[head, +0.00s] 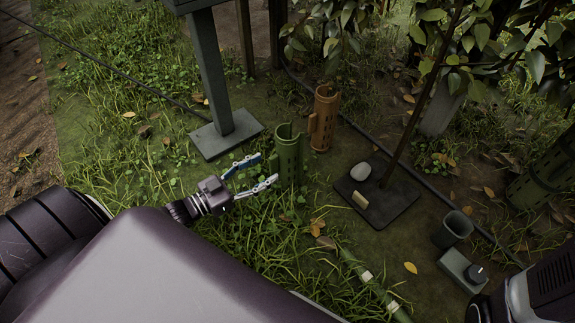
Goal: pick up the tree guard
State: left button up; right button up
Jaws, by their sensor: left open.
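A green open-topped tree guard (288,158), a split tube with a side tab, stands upright in the grass near the middle of the head view. An orange-brown guard (323,118) of similar shape stands just behind it to the right. My left gripper (268,169) is open and empty, its two fingers pointing right at the green guard's left side. The fingertips are close to the guard; I cannot tell whether they touch it. The green guard's foot is partly hidden by grass. My right gripper is not in view.
A grey post on a square plate (226,134) stands behind my left gripper. A dark mat (390,207) holds a stone, a small yellowish block and a thin stem. A green cup (453,229), a knobbed box (461,271) and a lying green pole (375,287) are at right. A mesh guard (545,178) stands far right.

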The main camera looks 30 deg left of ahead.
aim_at(277, 161)
pick_arm(q)
jog(key=b+x, duration=0.2)
jog(key=x, duration=0.1)
jog(key=b+x, duration=0.1)
jog(key=b, duration=0.1)
jog(key=shift+w+f, duration=0.35)
jog(key=shift+w, duration=0.1)
jog(key=shift+w+d+r, duration=0.1)
jog(key=shift+w+d, duration=0.1)
jog(key=shift+w, duration=0.15)
jog(key=c, duration=1.1)
jog(key=shift+r, duration=0.15)
